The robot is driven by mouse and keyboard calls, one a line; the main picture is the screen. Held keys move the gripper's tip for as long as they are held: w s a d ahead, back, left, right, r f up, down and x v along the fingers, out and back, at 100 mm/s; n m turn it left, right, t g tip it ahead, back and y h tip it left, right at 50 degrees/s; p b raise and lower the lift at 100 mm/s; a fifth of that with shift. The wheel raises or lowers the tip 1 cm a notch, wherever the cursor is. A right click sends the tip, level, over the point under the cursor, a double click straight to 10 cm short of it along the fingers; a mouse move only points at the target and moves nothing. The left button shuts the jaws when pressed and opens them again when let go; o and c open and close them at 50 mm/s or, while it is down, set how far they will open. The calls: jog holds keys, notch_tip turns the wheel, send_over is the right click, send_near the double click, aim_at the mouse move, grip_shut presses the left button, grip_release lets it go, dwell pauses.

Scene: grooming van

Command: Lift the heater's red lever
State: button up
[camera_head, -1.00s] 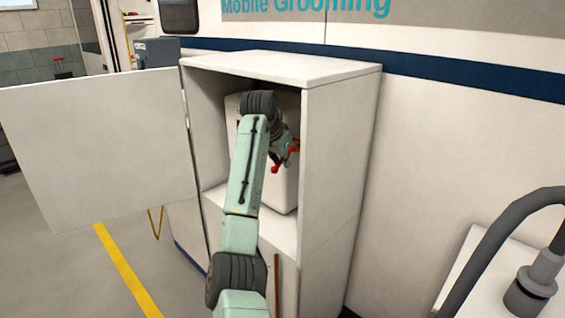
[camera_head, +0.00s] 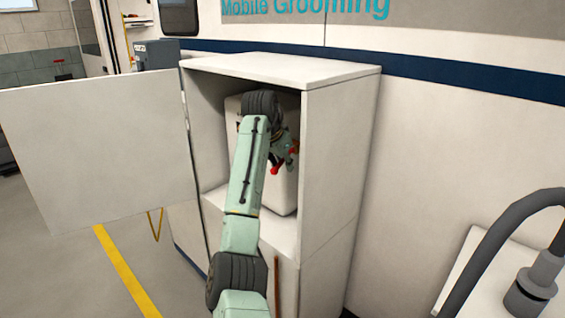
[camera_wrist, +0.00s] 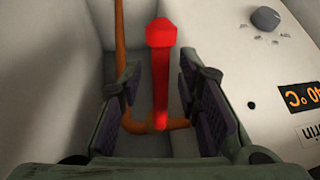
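The heater (camera_head: 285,192) is a white box inside the open cabinet; its front face (camera_wrist: 240,75) also shows in the wrist view. The red lever (camera_wrist: 160,80) has a thicker head and lies between my gripper's fingers in the wrist view. My gripper (camera_wrist: 160,72) is open, one finger on each side of the lever, with gaps visible on both sides. In the head view the gripper (camera_head: 282,158) is inside the cabinet and partly covers the lever (camera_head: 274,170).
The cabinet (camera_head: 335,160) has side walls close around my arm. Its door (camera_head: 100,145) stands open to the left. A copper pipe (camera_wrist: 120,40) runs beside the lever, and a grey dial (camera_wrist: 265,18) is on the heater. A grey hose (camera_head: 495,230) is at the right.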

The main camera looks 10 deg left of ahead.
jog(key=v, duration=1.2)
